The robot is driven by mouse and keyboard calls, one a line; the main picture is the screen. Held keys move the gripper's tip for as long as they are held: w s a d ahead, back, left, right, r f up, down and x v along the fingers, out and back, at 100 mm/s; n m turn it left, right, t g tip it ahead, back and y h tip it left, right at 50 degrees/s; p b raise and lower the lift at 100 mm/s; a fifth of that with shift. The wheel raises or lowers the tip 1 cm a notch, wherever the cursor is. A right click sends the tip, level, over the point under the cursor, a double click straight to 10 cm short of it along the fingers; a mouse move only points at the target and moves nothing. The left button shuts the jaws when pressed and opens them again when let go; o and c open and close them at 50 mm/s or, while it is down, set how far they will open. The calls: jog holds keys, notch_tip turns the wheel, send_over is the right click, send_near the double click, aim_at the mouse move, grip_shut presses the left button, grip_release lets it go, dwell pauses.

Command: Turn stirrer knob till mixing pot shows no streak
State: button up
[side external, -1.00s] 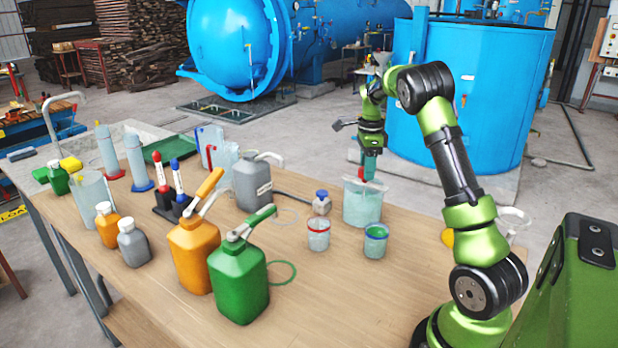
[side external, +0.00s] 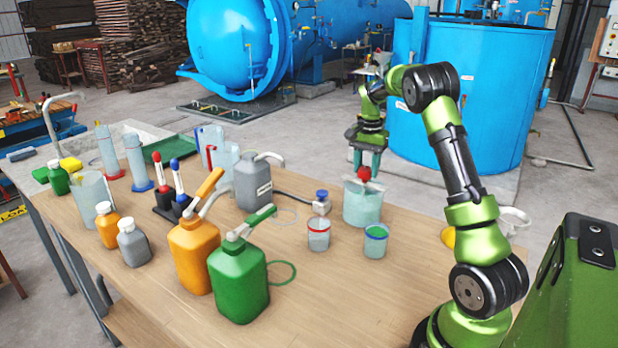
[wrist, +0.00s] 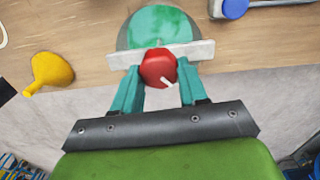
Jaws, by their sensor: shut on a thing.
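The mixing pot (side external: 361,207) is a clear beaker of pale green liquid at the back right of the table. In the wrist view, a brighter green patch (wrist: 158,22) shows against the duller grey-green in the pot. A pale bar (wrist: 200,50) lies across the pot's rim and carries the red stirrer knob (wrist: 157,67), which has a white pointer mark. The knob also shows in the side view (side external: 363,173). My gripper (wrist: 159,72) points down over the pot, its teal fingers shut on the knob, one on each side.
A yellow funnel (wrist: 50,70) lies near the table edge. Orange (side external: 194,255) and green (side external: 239,282) jugs stand further left.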

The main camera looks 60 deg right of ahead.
jog(key=n, duration=0.4)
jog(key=shift+w+r+n, duration=0.1)
jog(key=shift+n, duration=0.2)
jog(key=n, duration=0.3)
jog(key=shift+n, duration=0.3)
jog(key=n, duration=0.7)
jog(key=shift+w+a, duration=0.1)
jog(key=shift+a, duration=0.05)
jog(key=n, duration=0.4)
jog(key=shift+a+n, duration=0.1)
jog(key=shift+n, duration=0.3)
jog(key=n, duration=0.5)
jog(key=o, duration=1.1)
jog(key=shift+c, duration=0.2)
